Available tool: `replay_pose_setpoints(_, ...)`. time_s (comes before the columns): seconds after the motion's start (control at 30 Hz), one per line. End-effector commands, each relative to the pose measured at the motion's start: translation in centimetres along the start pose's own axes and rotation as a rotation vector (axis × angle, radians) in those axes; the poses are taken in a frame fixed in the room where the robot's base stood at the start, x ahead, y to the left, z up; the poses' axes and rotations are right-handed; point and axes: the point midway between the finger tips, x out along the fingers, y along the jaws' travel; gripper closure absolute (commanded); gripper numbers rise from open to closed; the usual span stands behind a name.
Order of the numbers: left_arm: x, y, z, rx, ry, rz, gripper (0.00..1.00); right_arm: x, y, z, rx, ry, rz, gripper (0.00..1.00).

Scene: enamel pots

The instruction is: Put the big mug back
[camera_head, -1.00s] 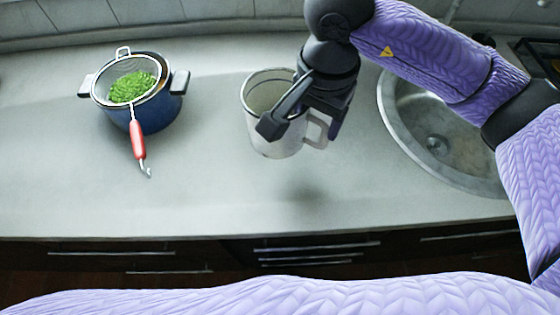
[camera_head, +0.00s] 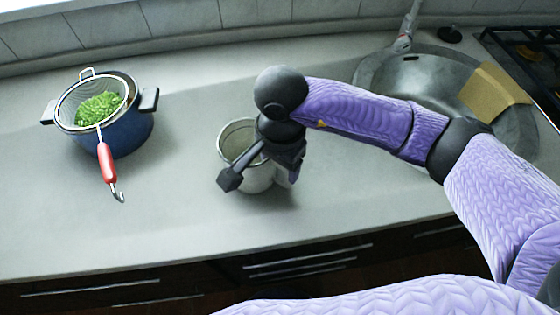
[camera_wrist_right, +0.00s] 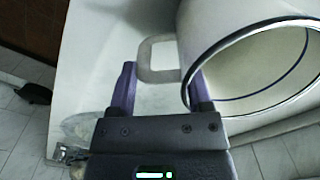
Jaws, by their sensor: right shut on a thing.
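The big mug (camera_head: 236,140) is off-white enamel with a dark rim. In the head view it is upright over the counter, right of the blue pot. My right gripper (camera_head: 262,167) is shut on the mug at its handle side and partly covers it. In the right wrist view the mug (camera_wrist_right: 225,40) fills the upper right, and its squarish handle (camera_wrist_right: 157,60) shows between the finger tips of my right gripper (camera_wrist_right: 160,90). I cannot tell if the mug's base touches the counter. My left gripper is not in view.
A blue pot (camera_head: 127,133) stands at left with a sieve of green peas (camera_head: 100,108) on it; the sieve's red handle (camera_head: 107,165) points toward the front. A round sink (camera_head: 430,75) and a yellowish-brown flat thing (camera_head: 494,92) are at right. The counter (camera_head: 165,215) in front is clear.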

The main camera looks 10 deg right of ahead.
Motion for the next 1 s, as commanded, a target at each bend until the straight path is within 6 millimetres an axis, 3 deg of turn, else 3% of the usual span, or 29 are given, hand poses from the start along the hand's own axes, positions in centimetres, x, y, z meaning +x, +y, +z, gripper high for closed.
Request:
replay_pose_setpoints(0.03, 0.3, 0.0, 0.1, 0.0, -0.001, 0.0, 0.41, 0.3, 0.0, 0.0, 0.0, 0.0, -0.001, 1.0)
replay_pose_setpoints(0.07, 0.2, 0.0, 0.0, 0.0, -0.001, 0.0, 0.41, 0.2, 0.0, 0.0, 0.0, 0.0, 0.0, 0.29)
replay_pose_setpoints(0.2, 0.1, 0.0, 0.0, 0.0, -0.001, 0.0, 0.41, 0.1, 0.0, 0.0, 0.0, 0.0, 0.0, 0.01)
replay_pose_setpoints(0.47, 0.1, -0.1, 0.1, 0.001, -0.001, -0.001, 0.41, 0.0, 0.0, 0.0, 0.0, 0.0, 0.001, 0.01)
replay_pose_setpoints(0.57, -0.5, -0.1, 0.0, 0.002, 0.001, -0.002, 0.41, -1.0, 0.0, 0.0, 0.0, 0.002, -0.002, 0.01)
replay_pose_setpoints(0.8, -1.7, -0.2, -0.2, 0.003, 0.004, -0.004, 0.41, -7.8, -0.1, -0.1, -0.001, 0.004, -0.004, 0.01)
replay_pose_setpoints(1.0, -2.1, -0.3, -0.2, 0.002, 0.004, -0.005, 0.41, -11.6, -0.1, 0.0, 0.0, 0.002, -0.002, 0.01)
